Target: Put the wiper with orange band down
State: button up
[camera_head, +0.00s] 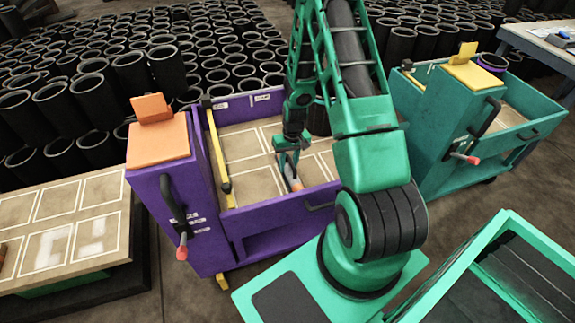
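The wiper with orange band (296,184) is a small, slim grey piece with an orange part at its lower end, over the tray of the purple cart. My gripper (289,166), green, points down over that tray, and its fingers appear closed around the wiper's upper part. The fingers hide part of the wiper. Whether its lower end touches the tray floor, I cannot tell. The purple cart's tray (243,147) has a tan floor with white outlined rectangles.
The purple cart (190,205) has an orange top pad (158,139), a black handle and a yellow bar (218,150) along the tray. A teal cart (440,115) stands right. A low tan table (75,225) with outlined slots is left. Many black sleeves (95,95) fill the back.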

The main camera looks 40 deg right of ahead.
jog(key=shift+r, duration=0.1)
jog(key=s+d+r, duration=0.1)
jog(key=s+r, duration=0.1)
jog(key=r, duration=0.9)
jog(key=s+d+r, duration=0.1)
jog(key=s+r, duration=0.2)
jog(key=r, duration=0.8)
jog(key=s+a+r+m, duration=0.1)
jog(key=s+a+r, duration=0.1)
jog(key=s+r, duration=0.6)
jog(key=s+a+r+m, duration=0.2)
jog(key=s+r, duration=0.6)
jog(key=s, duration=0.7)
jog(key=shift+s+a+r+h, duration=0.3)
jog(key=shift+s+a, duration=0.05)
jog(key=shift+a, duration=0.05)
jog(key=shift+w+f, duration=0.25)
jog(key=shift+w, duration=0.4)
jog(key=shift+o, duration=0.2)
jog(key=shift+s, duration=0.1)
